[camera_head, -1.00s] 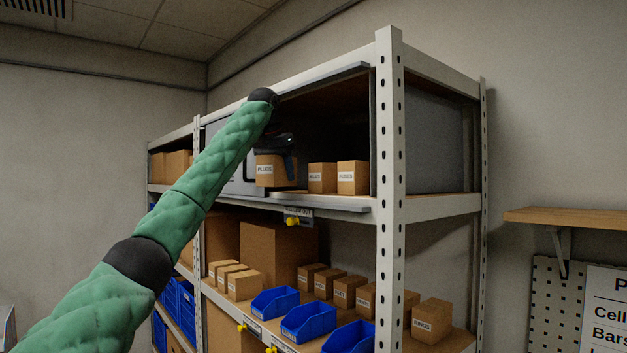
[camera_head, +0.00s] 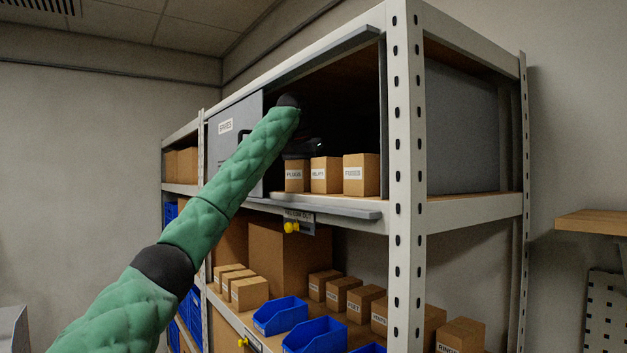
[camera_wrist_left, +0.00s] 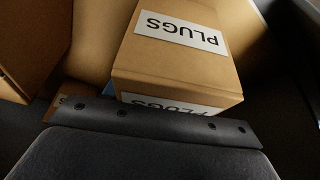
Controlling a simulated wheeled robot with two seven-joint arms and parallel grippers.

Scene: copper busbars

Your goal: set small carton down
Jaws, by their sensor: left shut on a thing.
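The small carton labelled PLUGS (camera_head: 296,176) is at the left end of a row of cartons inside the shelf's upper bay. Its bottom edge is about level with its neighbours' in the head view; I cannot tell whether it touches the board. My left gripper (camera_head: 303,150) reaches in from above and is shut on this carton, its dark body partly lost in shadow. In the left wrist view the PLUGS carton (camera_wrist_left: 178,62) fills the middle, against the dark gripper edge (camera_wrist_left: 150,124). The fingertips are not clearly visible. My right gripper is out of view.
The RELAYS carton (camera_head: 325,175) and FUSES carton (camera_head: 361,175) stand to the right, the first close beside PLUGS. A grey sliding door labelled SPARES (camera_head: 226,140) covers the left of the bay. A white upright post (camera_head: 405,180) stands right; a top rail (camera_head: 330,55) runs above.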

